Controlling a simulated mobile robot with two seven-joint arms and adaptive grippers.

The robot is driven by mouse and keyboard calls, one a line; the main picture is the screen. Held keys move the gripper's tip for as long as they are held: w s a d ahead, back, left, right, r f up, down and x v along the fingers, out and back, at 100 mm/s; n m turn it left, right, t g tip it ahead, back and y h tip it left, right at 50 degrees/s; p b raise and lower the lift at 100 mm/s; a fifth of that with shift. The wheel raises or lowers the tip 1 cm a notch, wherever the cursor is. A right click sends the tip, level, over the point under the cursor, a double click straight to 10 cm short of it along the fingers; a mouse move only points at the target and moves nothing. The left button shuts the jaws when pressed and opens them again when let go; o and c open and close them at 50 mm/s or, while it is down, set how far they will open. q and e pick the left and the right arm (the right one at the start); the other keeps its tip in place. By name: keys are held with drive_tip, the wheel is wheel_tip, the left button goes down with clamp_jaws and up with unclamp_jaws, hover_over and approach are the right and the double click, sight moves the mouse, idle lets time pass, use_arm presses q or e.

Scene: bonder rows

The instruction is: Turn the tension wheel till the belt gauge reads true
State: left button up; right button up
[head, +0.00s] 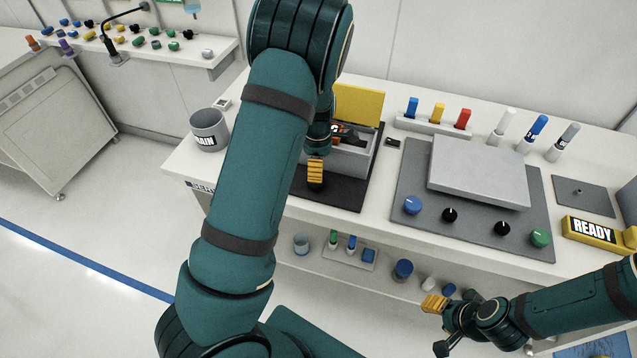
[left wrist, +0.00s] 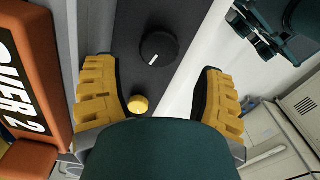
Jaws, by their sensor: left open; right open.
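My left gripper (head: 316,172) hangs over the dark mat, in front of a grey box (head: 350,160) with a raised yellow panel (head: 359,107). In the left wrist view the open left gripper (left wrist: 155,70) has its yellow fingers apart on either side of a dark strip. A round black knob (left wrist: 158,47) with a white mark shows between and beyond the fingertips, with a small yellow knob (left wrist: 138,104) nearer. I see no grip on either knob. I cannot tell which part is the tension wheel or gauge. My right gripper (head: 438,326) is open and empty, low before the bench.
An orange block (left wrist: 30,85) with partly cut-off lettering is close to the left finger in the wrist view.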

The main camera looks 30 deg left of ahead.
use_arm(q)
wheel_tip(320, 180, down, 7)
drive_tip(key=shift+f+b, duration=0.2)
drive_tip(key=shift+b, duration=0.3)
drive_tip(key=c, duration=0.9)
